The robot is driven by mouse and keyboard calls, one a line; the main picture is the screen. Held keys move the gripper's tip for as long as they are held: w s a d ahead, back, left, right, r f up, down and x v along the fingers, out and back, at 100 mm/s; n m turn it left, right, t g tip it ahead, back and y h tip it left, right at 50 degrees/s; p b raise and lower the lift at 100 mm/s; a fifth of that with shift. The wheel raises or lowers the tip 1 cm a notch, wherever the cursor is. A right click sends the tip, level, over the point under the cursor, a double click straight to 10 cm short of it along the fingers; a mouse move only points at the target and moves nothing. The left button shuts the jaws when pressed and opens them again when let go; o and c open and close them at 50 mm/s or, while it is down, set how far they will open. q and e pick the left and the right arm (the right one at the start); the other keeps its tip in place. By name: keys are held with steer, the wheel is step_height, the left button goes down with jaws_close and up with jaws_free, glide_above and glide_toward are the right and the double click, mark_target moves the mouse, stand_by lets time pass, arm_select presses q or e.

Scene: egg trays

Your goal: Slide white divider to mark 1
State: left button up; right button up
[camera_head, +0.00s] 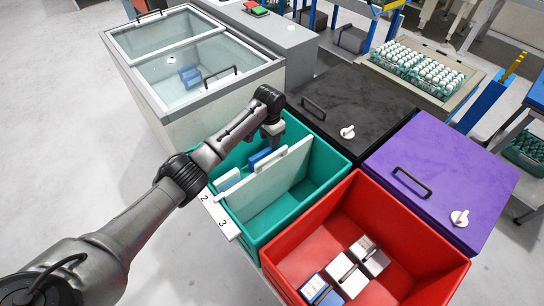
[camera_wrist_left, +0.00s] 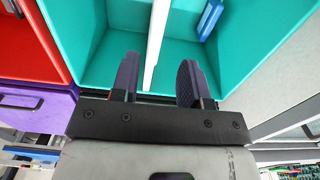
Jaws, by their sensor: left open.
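The white divider (camera_head: 270,182) stands upright across the teal bin (camera_head: 329,170). A white strip (camera_head: 221,219) on the bin's left rim shows the numbers 2 and 3. The divider's near end is close to these numbers; mark 1 is not visible, and my left arm passes over that side. My left gripper (camera_head: 271,134) is at the bin's far side, by the divider's far part. In the left wrist view my left gripper (camera_wrist_left: 157,80) is open, pointing into the bin, with the divider (camera_wrist_left: 157,38) between its two dark fingers. My right gripper is out of view.
A blue item (camera_head: 261,156) lies behind the divider. A red bin (camera_head: 416,258) with several small boxes stands to the right. Black (camera_head: 352,98) and purple (camera_head: 446,182) lidded bins adjoin. A glass-topped freezer (camera_head: 198,110) stands behind the arm.

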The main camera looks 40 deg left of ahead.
mark_target(271, 155)
arm_select(q)
steer(key=f+b, duration=0.1)
steer(key=f, duration=0.2)
steer(key=f+b, duration=0.1)
steer(key=f, duration=0.3)
steer(key=f+b, duration=0.1)
steer(key=f, duration=0.3)
steer(key=shift+w+d+b, duration=0.1)
steer(key=shift+w+b, duration=0.2)
jaws_close()
